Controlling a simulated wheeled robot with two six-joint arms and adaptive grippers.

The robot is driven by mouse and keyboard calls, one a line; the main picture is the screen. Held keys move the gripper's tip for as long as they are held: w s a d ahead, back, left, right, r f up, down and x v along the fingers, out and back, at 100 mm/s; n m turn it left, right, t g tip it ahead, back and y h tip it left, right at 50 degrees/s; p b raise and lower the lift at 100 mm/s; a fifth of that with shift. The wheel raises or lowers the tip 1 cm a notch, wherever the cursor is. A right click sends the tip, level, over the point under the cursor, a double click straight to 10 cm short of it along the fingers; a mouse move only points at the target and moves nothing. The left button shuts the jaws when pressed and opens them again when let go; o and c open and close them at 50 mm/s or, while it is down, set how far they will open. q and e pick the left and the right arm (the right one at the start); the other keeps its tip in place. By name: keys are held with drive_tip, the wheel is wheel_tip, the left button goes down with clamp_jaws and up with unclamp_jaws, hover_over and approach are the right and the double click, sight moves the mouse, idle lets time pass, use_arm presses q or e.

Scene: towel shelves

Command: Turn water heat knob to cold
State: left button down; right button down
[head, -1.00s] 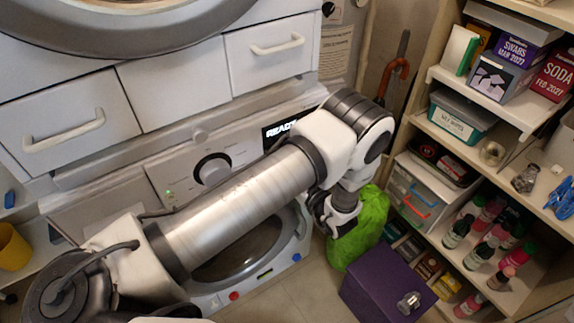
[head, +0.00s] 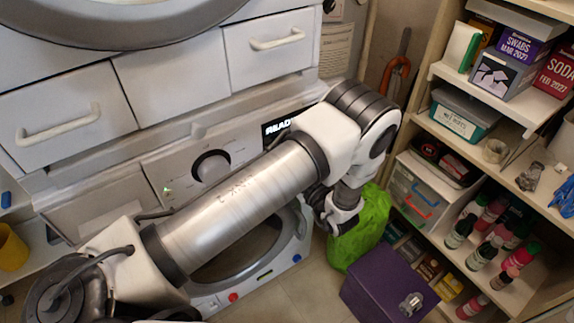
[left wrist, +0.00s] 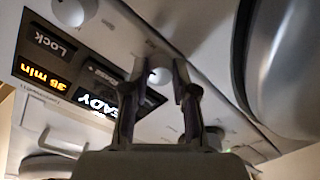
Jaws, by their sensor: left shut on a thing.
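The washing machine's front panel (head: 178,158) has a large white dial with a dark ring (head: 211,167) at its left and a lit display (head: 277,128). In the left wrist view the panel shows at a slant, with the display (left wrist: 43,75) at the left. A small round pale knob (left wrist: 160,76) sits between the fingers of my left gripper (left wrist: 160,95), which is shut on it. In the head view my left gripper (head: 332,212) is partly hidden beside the machine, and my arm covers the panel's right part. My right gripper is not in view.
A green bag (head: 358,235) and a purple box (head: 385,287) stand right of the machine, close to my left gripper. Shelves (head: 480,92) with boxes and bottles fill the right side. Drawers (head: 60,120) lie above the panel. A yellow cup (head: 12,250) is at the left.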

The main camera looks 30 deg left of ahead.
use_arm(q)
drive_tip(key=shift+n+t+h+b, duration=0.35)
drive_tip(key=shift+n+b, duration=4.4)
drive_tip(key=shift+n, duration=3.25)
drive_tip(key=c, duration=0.9)
unclamp_jaws()
